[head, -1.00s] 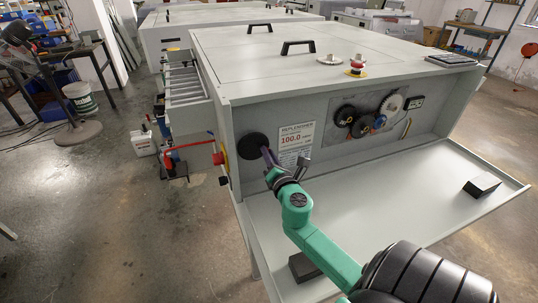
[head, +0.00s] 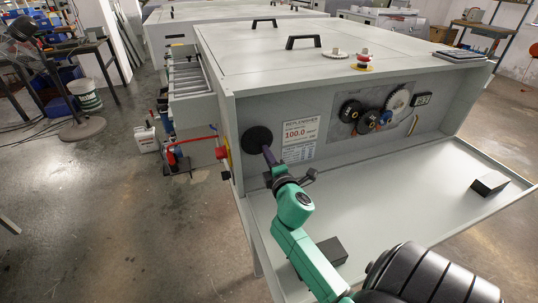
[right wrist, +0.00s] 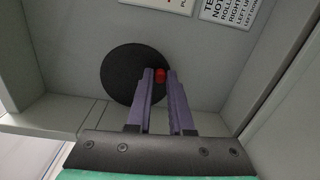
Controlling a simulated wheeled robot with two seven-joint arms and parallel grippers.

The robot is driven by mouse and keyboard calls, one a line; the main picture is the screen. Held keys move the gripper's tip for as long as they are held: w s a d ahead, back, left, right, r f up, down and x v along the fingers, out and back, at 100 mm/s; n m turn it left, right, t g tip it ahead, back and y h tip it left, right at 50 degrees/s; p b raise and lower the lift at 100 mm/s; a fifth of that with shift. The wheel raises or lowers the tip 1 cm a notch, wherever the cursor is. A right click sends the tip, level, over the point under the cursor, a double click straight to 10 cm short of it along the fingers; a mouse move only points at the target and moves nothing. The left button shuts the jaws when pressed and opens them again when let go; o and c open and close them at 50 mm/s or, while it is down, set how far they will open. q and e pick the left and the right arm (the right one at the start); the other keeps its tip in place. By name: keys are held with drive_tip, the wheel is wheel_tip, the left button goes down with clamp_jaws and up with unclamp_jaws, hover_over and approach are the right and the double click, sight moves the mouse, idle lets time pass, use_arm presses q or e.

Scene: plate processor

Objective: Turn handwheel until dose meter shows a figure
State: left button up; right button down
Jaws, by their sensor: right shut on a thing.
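The black round handwheel (head: 258,138) is on the left end of the machine's recessed front panel. It also shows in the right wrist view (right wrist: 122,75). My right gripper (head: 267,152) reaches it from the front, with its purple fingers (right wrist: 160,78) shut on a small red knob (right wrist: 160,75) near the wheel's edge. The fingers partly hide the knob and wheel. A white replenisher plate (head: 299,132) beside the wheel carries the red figure 100.0. A small dark display (head: 422,99) sits right of the gears; its digits are too small to read surely. My left gripper is not in view.
Black and white gears (head: 369,119) are mounted on the panel. A lowered flap (head: 390,185) spreads below, with dark blocks (head: 489,184) on it. A red emergency button (head: 364,54) stands on top. Rollers (head: 185,78) project at the left.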

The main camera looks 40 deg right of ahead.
drive_tip(key=shift+a+f+m, duration=0.1)
drive_tip(key=shift+m, duration=0.2)
drive_tip(key=c, duration=0.8)
unclamp_jaws()
drive_tip(key=b+v, duration=0.3)
drive_tip(key=v, duration=1.1)
drive_tip(key=shift+s, duration=0.3)
